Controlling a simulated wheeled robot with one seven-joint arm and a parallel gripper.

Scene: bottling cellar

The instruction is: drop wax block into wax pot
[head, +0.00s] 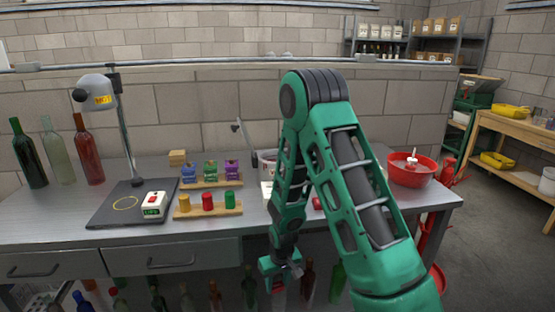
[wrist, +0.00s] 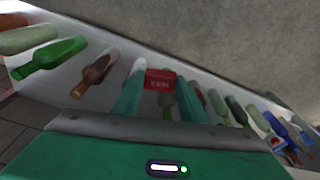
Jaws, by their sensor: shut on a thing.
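My gripper (head: 282,274) hangs low in front of the bench's front edge, below the worktop. It is shut on a red wax block (wrist: 160,79) with upside-down white lettering, which sits between the fingertips in the wrist view. Only a bit of red shows under the gripper in the head view.
The grey bench (head: 260,222) holds wooden racks with coloured pieces, a dark mat (head: 105,213) with a lamp stand, and bottles at left. A red bowl (head: 411,170) stands at right. Several bottles are under the bench, close to my gripper; a green one (wrist: 52,57) lies left in the wrist view.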

